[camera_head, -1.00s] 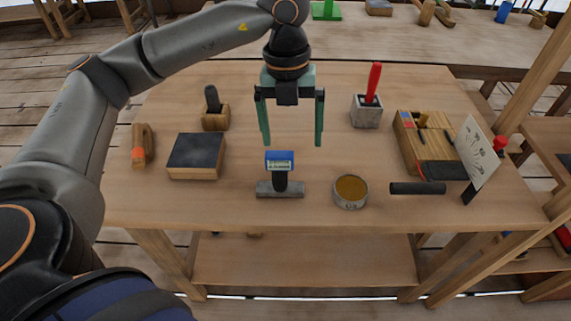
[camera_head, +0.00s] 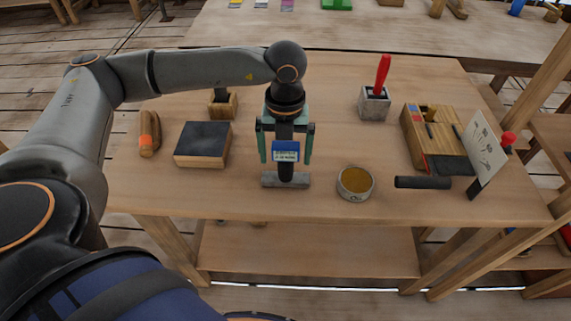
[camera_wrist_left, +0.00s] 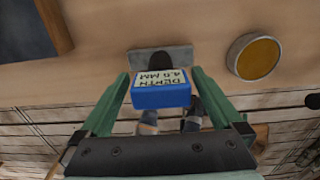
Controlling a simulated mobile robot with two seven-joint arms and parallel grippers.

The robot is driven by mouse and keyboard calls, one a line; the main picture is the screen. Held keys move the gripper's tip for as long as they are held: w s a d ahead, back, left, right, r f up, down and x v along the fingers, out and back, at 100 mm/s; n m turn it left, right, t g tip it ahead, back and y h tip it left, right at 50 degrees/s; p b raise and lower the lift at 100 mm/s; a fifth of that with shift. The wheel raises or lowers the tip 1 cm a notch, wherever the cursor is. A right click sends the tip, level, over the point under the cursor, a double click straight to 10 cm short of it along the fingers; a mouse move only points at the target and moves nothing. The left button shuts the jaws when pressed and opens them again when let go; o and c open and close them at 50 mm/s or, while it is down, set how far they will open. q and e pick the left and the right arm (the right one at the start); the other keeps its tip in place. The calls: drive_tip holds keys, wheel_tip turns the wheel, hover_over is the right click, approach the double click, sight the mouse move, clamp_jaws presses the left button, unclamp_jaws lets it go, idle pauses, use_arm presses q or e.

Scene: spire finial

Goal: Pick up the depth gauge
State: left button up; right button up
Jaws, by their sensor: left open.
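The depth gauge (camera_head: 286,153) stands upright on the wooden table, with a blue labelled head, a dark stem and a flat grey foot. In the left wrist view its blue head (camera_wrist_left: 161,90) reads "DEPTH" and "MM". My left gripper (camera_head: 284,158) is open, its green fingers on either side of the gauge's head. In the left wrist view the fingers (camera_wrist_left: 162,95) show gaps to the head on both sides, so it is not gripped. My right gripper is not in view.
A round tin (camera_head: 355,183) stands close right of the gauge, with a black cylinder (camera_head: 422,182) beyond it. A dark-topped block (camera_head: 203,144) lies to the left. A wooden box (camera_head: 436,140) and a sketch card (camera_head: 487,153) stand at the right. The table's front edge is near the gauge.

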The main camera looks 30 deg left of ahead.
use_arm(q)
drive_tip(key=shift+f, duration=0.45)
drive_tip(key=c, duration=1.5)
